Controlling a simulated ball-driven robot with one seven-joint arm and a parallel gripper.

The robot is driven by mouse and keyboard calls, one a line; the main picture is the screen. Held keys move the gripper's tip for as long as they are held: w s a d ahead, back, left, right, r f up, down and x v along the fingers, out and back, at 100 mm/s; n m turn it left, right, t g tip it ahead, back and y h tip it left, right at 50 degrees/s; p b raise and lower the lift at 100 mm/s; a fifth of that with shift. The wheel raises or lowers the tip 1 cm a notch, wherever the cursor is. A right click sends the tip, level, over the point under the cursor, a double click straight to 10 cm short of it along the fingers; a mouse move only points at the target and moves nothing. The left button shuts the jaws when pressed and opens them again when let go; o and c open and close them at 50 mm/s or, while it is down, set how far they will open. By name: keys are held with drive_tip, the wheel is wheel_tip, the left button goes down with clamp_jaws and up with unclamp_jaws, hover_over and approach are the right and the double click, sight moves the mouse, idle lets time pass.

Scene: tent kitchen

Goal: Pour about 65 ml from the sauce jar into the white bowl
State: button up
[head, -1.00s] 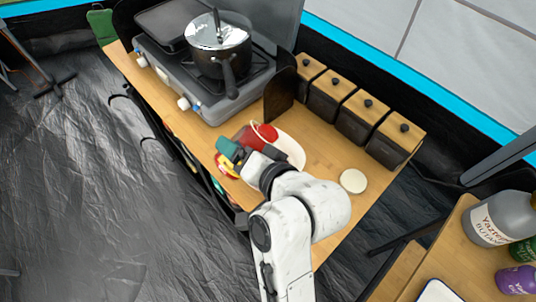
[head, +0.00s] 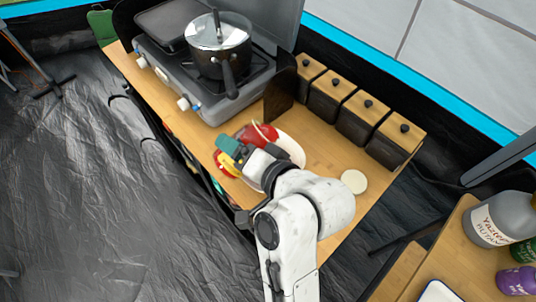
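The sauce jar, a red vessel with a pale rim (head: 256,134), is at my gripper (head: 247,152), above the worktop at the left of the white bowl. It is tilted, and its mouth and the sauce level cannot be made out clearly. My gripper appears shut on it, though my wrist hides most of the fingers. The white bowl (head: 292,148) lies just behind and right of the jar, partly covered by the jar and my arm. What is inside the bowl is hidden.
A round pale disc (head: 354,181) lies right of my arm on the wooden worktop (head: 325,155). Several lidded dark canisters (head: 358,110) stand behind. A stove with a lidded pot (head: 219,45) is at the back left. A yellow and red item (head: 226,166) sits under my gripper.

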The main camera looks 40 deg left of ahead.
drive_tip(key=shift+r, duration=0.1)
drive_tip(key=shift+f+n, duration=0.3)
drive_tip(key=shift+f, duration=0.1)
drive_tip(key=r+p, duration=0.1)
drive_tip(key=r+n+t+p, duration=0.1)
drive_tip(key=shift+w+d+h+p, duration=0.1)
drive_tip(key=shift+w+h+p, duration=0.2)
drive_tip(key=shift+h+p, duration=0.1)
drive_tip(key=shift+f+n+t+b, duration=0.35)
drive_tip(key=shift+f+n+t, duration=0.15)
drive_tip(key=shift+f, duration=0.05)
drive_tip(key=shift+s, duration=0.1)
drive_tip(key=shift+s+a+f+n+t+h, duration=0.1)
drive_tip(key=shift+s+a+n+t+h, duration=0.1)
drive_tip(key=shift+s+n+t, duration=0.25)
drive_tip(key=shift+s+a+f+n+t+h, duration=0.1)
drive_tip(key=shift+s+a+n+t+h, duration=0.1)
drive_tip(key=shift+s+n+t, duration=0.2)
drive_tip(key=shift+s+a+n+t, duration=0.1)
drive_tip(key=shift+s+n+t, duration=0.15)
drive_tip(key=shift+s+n, duration=0.1)
